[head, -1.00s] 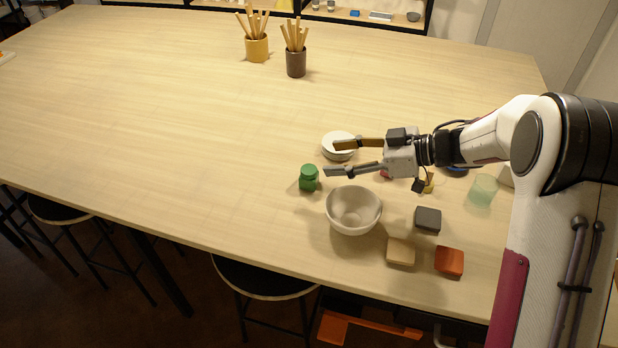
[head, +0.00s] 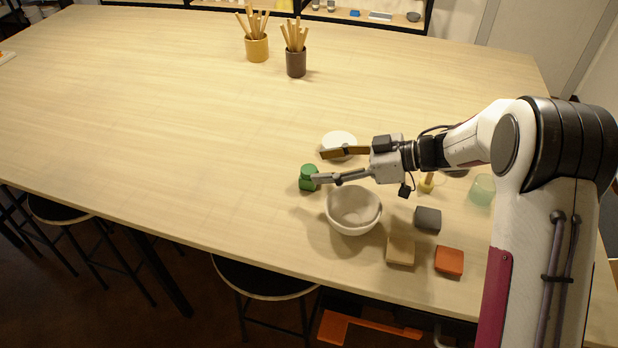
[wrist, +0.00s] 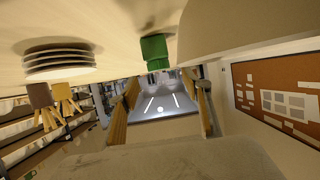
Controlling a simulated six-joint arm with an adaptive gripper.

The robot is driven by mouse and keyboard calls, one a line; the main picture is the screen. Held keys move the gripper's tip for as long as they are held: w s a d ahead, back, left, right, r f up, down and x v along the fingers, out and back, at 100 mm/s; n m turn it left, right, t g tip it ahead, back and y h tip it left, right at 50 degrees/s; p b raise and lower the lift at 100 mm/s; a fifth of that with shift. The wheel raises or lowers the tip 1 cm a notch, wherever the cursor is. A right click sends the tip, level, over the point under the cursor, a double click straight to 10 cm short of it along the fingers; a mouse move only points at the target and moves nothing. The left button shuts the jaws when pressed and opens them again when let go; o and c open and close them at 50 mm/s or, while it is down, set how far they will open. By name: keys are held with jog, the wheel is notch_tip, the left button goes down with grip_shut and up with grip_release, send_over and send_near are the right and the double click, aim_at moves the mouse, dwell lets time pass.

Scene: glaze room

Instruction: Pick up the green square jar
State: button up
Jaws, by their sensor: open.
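The green square jar (head: 306,176) stands upright on the table, left of the white bowl, in the head view. In the wrist view the jar (wrist: 155,52) shows at top centre, between the lines of the two fingers and beyond their tips. My gripper (head: 318,166) is open and empty, with its fingers pointing left. In the head view the nearer fingertip overlaps the jar's right edge; I cannot tell whether it touches. The gripper's fingers (wrist: 163,82) stand wide apart in the wrist view.
A white bowl (head: 353,215) stands just below my gripper, and a white dish stack (head: 338,138) lies just behind the farther finger. Grey (head: 428,219), beige (head: 401,250) and orange (head: 449,261) blocks lie to the right. The table left of the jar is clear.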

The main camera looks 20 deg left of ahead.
aim_at(311, 169)
jog(key=shift+a, duration=0.1)
jog(key=shift+f+x, duration=0.2)
jog(key=shift+x, duration=1.05)
jog(key=shift+f+x, duration=0.15)
jog(key=shift+x, duration=1.1)
jog(key=c, duration=1.4)
